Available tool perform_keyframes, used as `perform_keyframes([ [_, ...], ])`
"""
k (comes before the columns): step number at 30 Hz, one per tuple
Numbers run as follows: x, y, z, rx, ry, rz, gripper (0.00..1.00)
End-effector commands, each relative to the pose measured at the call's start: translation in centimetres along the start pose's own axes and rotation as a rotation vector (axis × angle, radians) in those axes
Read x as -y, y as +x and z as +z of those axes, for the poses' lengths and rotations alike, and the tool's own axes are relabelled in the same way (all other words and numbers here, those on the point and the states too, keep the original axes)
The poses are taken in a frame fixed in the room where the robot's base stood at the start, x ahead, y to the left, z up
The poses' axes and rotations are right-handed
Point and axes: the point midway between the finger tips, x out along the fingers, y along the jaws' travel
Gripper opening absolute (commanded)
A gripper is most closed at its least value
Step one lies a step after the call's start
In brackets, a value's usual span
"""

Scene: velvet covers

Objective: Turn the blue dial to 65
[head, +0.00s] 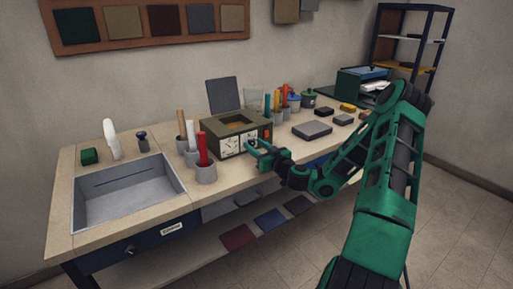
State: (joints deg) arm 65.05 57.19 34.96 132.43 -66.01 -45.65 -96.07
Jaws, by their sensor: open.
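An olive-brown box (215,128) with an open top stands on the workbench. Its front carries a white dial face (229,147) on the left and a second pale face (250,141) to the right of it. I cannot make out which dial is blue, nor any numbers or pointer setting. My green gripper (255,149) is open, right in front of the second face and partly covering it. I cannot tell whether the fingers touch a knob there.
Pots with red, white and brown rolls (205,172) stand just left of the box. A grey sink (130,195) is further left. Coloured tubes (277,101) stand behind to the right; a grey block (312,130) and small dark blocks lie right of the box.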

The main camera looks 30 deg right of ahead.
Motion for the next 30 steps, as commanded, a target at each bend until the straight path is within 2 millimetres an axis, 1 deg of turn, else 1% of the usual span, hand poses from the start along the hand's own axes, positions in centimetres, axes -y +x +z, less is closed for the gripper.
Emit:
perform_keyframes([
  [3,0.0,-0.02,0.0,0.0,0.0,0.0,0.42],
  [4,0.0,-0.02,0.01,0.0,0.0,0.0,0.37],
  [5,0.0,-0.02,0.01,0.0,0.0,0.0,0.3],
  [6,-0.01,-0.03,0.01,0.0,0.0,0.0,0.2],
  [8,-0.01,-0.03,0.01,0.0,0.0,0.0,0.06],
  [9,-0.01,-0.03,0.01,0.0,0.0,0.0,0.0],
  [13,-0.03,-0.04,0.02,0.0,0.006,0.0,0.01],
  [16,-0.02,-0.04,0.02,0.0,0.047,0.0,0.01],
  [24,-0.07,-0.05,0.07,0.001,0.285,0.0,0.01],
  [30,-0.11,-0.06,0.1,0.001,0.395,0.0,0.01],
])
